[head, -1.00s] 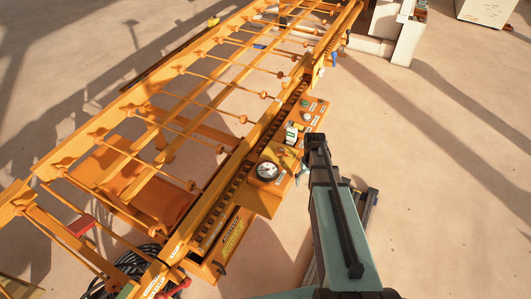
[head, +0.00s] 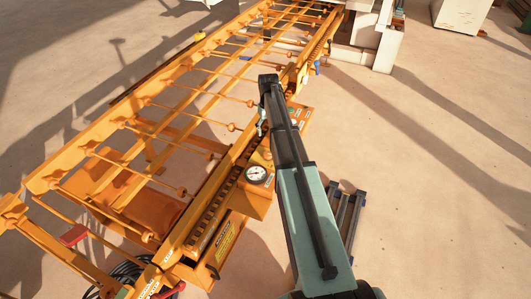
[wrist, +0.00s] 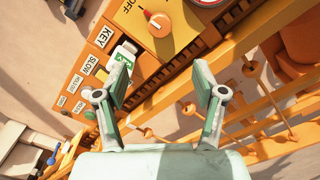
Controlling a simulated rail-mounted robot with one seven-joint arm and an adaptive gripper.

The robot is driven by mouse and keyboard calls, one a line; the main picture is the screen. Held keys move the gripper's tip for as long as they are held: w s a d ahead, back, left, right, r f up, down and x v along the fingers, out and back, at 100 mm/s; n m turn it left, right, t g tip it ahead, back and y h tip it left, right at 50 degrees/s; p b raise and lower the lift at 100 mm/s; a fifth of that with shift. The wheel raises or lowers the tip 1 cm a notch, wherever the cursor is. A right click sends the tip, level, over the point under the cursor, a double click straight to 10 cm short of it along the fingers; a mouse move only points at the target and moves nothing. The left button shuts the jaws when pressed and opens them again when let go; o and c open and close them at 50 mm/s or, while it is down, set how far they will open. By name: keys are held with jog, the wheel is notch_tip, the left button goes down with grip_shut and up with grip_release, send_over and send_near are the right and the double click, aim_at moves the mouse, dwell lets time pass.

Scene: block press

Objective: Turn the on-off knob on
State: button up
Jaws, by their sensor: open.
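In the head view my gripper (head: 262,126) is over the control box beside the roller frame, mostly hidden by my arm. The knob cannot be made out there.
A key switch with a green-and-white tag (wrist: 121,62) stands close to the left finger. Labels reading KEY and SLOW are beside it. A round gauge (head: 256,174) is on the near end of the box. The orange roller frame (head: 150,120) runs alongside; open floor lies right.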

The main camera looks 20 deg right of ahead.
aim_at(268, 153)
notch_tip(268, 153, down, 15)
jog(key=p, duration=0.3)
jog(key=shift+r, duration=0.2)
jog(key=c, duration=1.2)
